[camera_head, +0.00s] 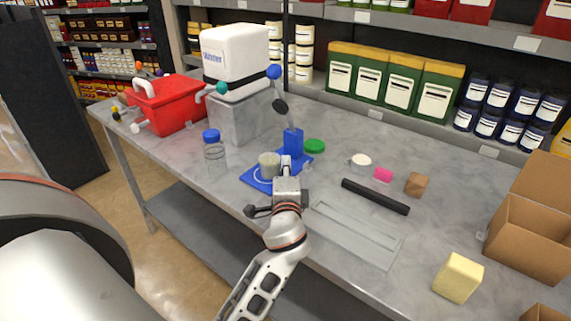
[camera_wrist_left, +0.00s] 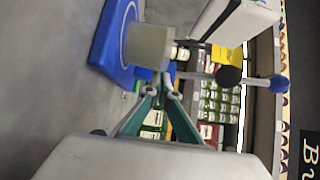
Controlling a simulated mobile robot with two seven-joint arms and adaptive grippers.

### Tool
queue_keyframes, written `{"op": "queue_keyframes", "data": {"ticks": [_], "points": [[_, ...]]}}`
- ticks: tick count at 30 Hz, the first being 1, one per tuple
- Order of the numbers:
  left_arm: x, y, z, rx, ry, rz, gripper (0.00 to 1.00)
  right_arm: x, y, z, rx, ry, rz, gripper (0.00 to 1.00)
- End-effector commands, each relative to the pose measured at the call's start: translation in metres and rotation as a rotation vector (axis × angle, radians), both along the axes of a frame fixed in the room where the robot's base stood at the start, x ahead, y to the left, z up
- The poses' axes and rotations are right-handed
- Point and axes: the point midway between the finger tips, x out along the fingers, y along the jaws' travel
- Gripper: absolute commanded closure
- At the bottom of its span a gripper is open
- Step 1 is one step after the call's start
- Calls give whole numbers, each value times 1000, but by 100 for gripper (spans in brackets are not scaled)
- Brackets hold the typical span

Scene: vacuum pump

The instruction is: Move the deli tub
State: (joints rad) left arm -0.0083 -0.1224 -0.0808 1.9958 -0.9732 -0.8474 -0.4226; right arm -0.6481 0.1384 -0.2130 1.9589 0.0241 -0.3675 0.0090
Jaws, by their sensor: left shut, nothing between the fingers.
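A pale grey-beige cylinder, which looks like the deli tub (camera_head: 268,164), stands upright on the blue base of a stand (camera_head: 258,180). The tub also shows in the left wrist view (camera_wrist_left: 147,46), with the blue base (camera_wrist_left: 108,42) beside it. My left gripper (camera_head: 286,163) is shut and empty, close beside the tub on its right in the head view. In the left wrist view the closed fingertips (camera_wrist_left: 164,84) are just below the tub's edge. I cannot tell whether they touch it. My right gripper is not in view.
A clear bottle with a blue cap (camera_head: 214,150) stands left of the stand. A green lid (camera_head: 314,146) lies behind it. A black bar (camera_head: 375,196) lies to the right.

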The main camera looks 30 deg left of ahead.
Motion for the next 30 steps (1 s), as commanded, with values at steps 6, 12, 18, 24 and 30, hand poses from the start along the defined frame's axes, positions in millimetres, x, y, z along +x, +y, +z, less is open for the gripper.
{"op": "queue_keyframes", "data": {"ticks": [6, 12, 18, 24, 30], "points": [[0, 0, 0, 0, 0, 0, 100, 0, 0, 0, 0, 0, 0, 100], [-5, 3, 1, -1, -1, 0, 100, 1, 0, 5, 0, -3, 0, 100], [-15, 11, 1, -1, -1, -1, 100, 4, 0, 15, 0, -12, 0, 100], [-15, 11, 0, -1, -1, -1, 100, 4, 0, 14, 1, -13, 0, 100], [-14, 11, 0, -1, -1, -1, 100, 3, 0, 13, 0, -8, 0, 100]]}}
